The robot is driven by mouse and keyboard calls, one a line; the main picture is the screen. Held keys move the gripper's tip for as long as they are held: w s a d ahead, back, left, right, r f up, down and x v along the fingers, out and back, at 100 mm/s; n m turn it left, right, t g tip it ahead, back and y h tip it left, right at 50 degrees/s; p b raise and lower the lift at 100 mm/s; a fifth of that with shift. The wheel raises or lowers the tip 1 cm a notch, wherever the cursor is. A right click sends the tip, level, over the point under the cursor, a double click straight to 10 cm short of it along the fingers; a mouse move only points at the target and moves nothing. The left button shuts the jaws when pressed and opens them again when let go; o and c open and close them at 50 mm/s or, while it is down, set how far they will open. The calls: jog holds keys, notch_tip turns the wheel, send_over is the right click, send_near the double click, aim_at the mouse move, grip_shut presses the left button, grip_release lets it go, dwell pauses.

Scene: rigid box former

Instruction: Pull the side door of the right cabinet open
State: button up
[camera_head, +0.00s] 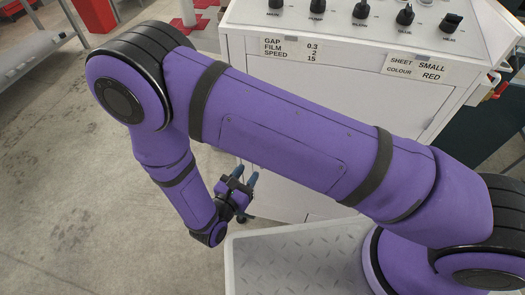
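A white cabinet (262,103) with a sloped control top stands in front of me, partly hidden behind my purple arm. I cannot tell whether it is the task's right cabinet, and no side door can be made out clearly. Pale handle-like parts and a bit of red show at its right edge. My gripper (246,175) hangs low at the cabinet's lower left, left of the picture's middle. Its two bluish fingertips are apart with nothing visible between them. I cannot tell whether it touches the cabinet front.
Several black knobs line the control panel (335,18); labels sit below them. A pale treaded plate (290,262) lies at the bottom, by my arm's base. Bare concrete floor (60,150) is open at left. A grey bench (35,48) and red objects stand at upper left.

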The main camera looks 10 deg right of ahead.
jog(key=shift+n+t+y, duration=0.3)
jog(key=shift+n, duration=0.2)
jog(key=x, duration=0.3)
jog(key=f+x, duration=0.1)
jog(key=x, duration=0.6)
jog(key=shift+f, duration=0.3)
grip_shut()
